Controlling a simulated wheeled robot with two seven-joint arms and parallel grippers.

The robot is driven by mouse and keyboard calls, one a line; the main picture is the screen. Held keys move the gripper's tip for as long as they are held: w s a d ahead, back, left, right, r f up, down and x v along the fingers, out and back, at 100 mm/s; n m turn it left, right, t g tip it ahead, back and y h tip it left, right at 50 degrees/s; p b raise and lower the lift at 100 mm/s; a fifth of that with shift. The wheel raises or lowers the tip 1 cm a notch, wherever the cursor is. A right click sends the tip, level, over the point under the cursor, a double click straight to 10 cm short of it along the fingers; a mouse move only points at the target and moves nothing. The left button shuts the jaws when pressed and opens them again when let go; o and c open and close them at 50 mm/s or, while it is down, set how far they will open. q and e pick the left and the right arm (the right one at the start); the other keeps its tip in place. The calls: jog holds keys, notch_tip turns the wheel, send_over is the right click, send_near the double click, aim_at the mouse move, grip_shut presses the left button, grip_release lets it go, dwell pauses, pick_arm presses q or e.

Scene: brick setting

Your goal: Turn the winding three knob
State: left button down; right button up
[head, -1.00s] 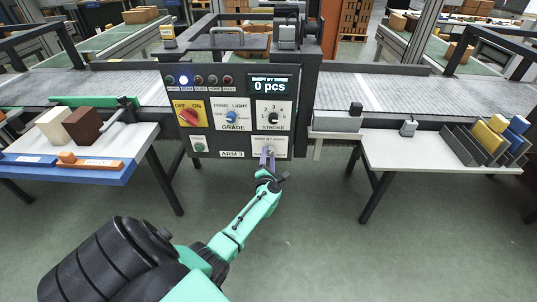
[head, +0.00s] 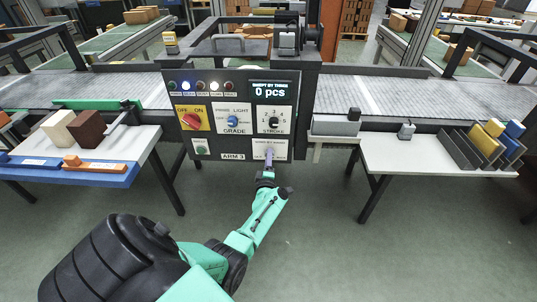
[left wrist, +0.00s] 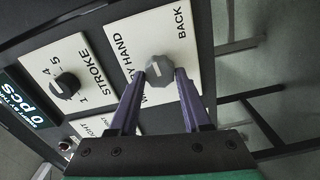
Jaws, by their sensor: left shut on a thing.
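The winding knob (left wrist: 158,70) is a grey faceted knob with a pale pointer mark. It sits on a white plate (left wrist: 196,30) lettered "BY HAND" and "BACK". In the head view this plate (head: 257,146) is at the lower right of the black control panel (head: 239,90). My left gripper (left wrist: 160,84) has its two purple fingers on either side of the knob and is shut on it. The gripper (head: 269,157) also shows in the head view, where it hides most of the knob. My right gripper is not in view.
The STROKE knob (head: 273,121), blue GRADE knob (head: 232,120) and red OFF/ON switch (head: 192,121) sit above on the panel. The display (head: 271,87) reads "0 pcs". A table with blocks stands at left, a white table (head: 410,155) at right. Floor in front is clear.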

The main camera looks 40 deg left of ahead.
pick_arm(q)
jog(key=shift+f+m, duration=0.1)
jog(key=shift+m, duration=0.4)
jog(key=shift+c, duration=1.8)
grip_release()
jog(key=p+v, duration=0.2)
jog(key=v, duration=1.2)
jog(key=shift+s+d+p, duration=0.2)
jog(key=shift+p, duration=0.1)
